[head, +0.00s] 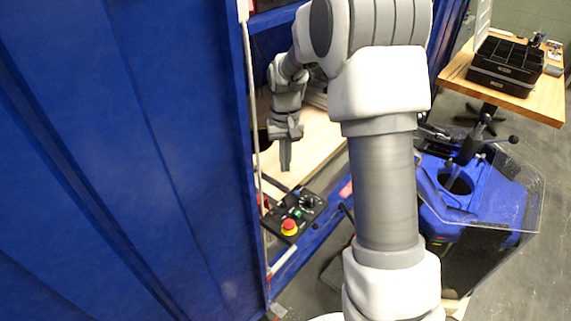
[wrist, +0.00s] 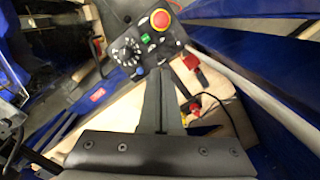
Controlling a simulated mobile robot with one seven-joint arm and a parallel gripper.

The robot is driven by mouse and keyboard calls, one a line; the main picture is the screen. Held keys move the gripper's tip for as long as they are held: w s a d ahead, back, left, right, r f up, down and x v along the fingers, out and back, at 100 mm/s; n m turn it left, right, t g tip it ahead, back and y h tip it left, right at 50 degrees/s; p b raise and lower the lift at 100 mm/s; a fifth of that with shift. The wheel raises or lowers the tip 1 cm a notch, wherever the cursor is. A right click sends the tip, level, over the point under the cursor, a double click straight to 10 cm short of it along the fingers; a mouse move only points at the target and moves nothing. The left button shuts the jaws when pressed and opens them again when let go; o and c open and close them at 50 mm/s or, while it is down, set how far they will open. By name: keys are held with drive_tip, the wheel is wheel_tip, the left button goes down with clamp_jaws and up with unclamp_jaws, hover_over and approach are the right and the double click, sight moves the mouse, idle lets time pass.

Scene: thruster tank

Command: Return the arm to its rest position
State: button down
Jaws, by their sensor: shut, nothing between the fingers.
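My gripper (head: 285,165) is shut and empty in the head view, pointing down above a light wooden surface inside the blue frame. In the wrist view its shut fingers (wrist: 160,90) point toward a black control panel (wrist: 140,35). That panel also shows in the head view (head: 306,207), in front of the gripper and a little lower. It carries a red emergency button (head: 289,227), a green button and a dial. The gripper appears apart from the panel. My arm reaches up and over, bent at the elbow, and hides part of the middle of the scene.
A large blue wall (head: 130,160) fills the left, with a frame post (head: 250,100) beside my gripper. At right are a blue machine with a clear shield (head: 510,190) and a wooden table (head: 545,105) bearing black bins (head: 505,68). Grey floor shows at lower right.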

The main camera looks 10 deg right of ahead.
drive_tip(key=s+r+t+p, duration=0.1)
drive_tip(key=s+r, duration=0.4)
drive_tip(key=r, duration=0.3)
drive_tip(key=s+r+t+p, duration=0.1)
drive_tip(key=s+r+t, duration=0.1)
drive_tip(key=s+r, duration=0.45)
drive_tip(key=s+r+t, duration=0.1)
drive_tip(key=s+r, duration=0.2)
drive_tip(key=s, duration=0.4)
drive_tip(key=s+r+n+t+p, duration=0.1)
drive_tip(key=s+r+t, duration=0.1)
drive_tip(key=s, duration=0.5)
drive_tip(key=shift+a+r, duration=0.25)
drive_tip(key=shift+r, duration=0.65)
